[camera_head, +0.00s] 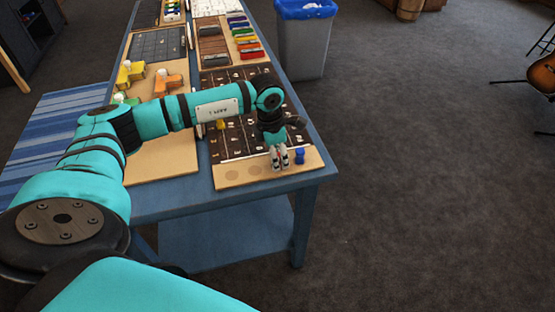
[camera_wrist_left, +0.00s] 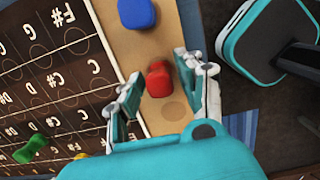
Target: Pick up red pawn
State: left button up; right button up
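The red pawn (camera_wrist_left: 158,80) stands on the light wooden strip of the game board (camera_wrist_left: 118,26) in the left wrist view. It lies between the two fingers of my left gripper (camera_wrist_left: 160,82), which are spread, with a gap visible on each side. In the head view my left gripper (camera_head: 279,160) points down over the front strip of the board (camera_head: 235,174), and the red pawn cannot be made out there. My right gripper is not in view.
A blue pawn (camera_head: 299,157) stands close to the right of the gripper. It also shows in the left wrist view (camera_wrist_left: 137,13). A green pawn (camera_wrist_left: 31,149) and a yellow pawn (camera_wrist_left: 80,156) are on the dark lettered grid. The blue table's (camera_head: 316,172) right edge is near.

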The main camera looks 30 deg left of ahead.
pick_arm(q)
jog(key=c, duration=0.6)
jog(key=shift+r, duration=0.2)
